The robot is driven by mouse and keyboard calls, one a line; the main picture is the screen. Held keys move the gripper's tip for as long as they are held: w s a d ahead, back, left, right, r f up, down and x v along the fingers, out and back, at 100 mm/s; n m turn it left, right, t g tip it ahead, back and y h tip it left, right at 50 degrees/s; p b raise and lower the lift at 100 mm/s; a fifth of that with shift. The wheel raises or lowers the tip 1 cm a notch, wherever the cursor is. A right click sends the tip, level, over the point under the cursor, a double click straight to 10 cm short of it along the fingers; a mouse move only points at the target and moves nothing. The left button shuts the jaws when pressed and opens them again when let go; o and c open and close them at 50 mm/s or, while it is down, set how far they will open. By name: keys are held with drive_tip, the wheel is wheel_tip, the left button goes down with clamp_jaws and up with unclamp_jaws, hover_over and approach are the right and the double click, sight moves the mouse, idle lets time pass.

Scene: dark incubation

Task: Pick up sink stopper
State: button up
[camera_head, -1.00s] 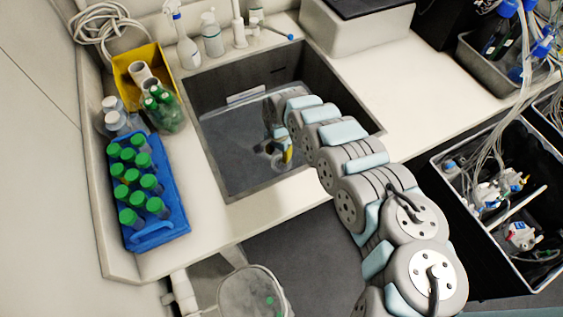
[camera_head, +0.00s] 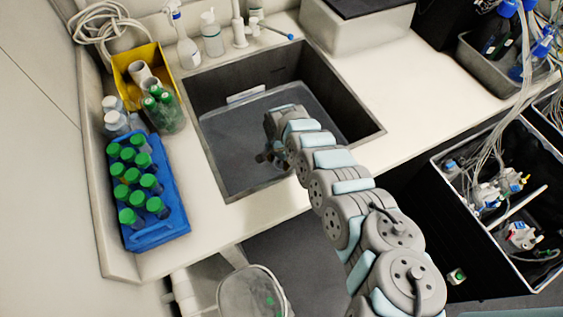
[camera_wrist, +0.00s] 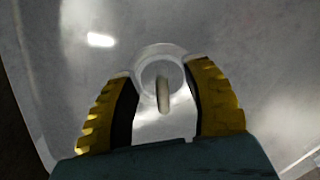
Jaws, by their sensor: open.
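The sink stopper (camera_wrist: 163,95) shows in the wrist view as a pale upright handle at the middle of a round drain ring (camera_wrist: 160,52) on the sink floor. My gripper (camera_wrist: 161,82) is open, with one yellow-and-black finger on each side of the handle and a gap on both sides. Whether the fingertips touch the sink floor I cannot tell. In the head view my gripper (camera_head: 272,155) is down inside the dark sink (camera_head: 225,130), and my arm and gripper hide the stopper there.
The sink's walls and rim (camera_head: 345,145) surround my gripper. A faucet (camera_head: 239,30), spray bottle (camera_head: 187,50) and soap bottle (camera_head: 212,35) stand behind it. A blue rack (camera_head: 165,225) of green-capped bottles is at left.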

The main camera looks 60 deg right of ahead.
clamp_jaws()
drive_tip(key=shift+r, duration=0.2)
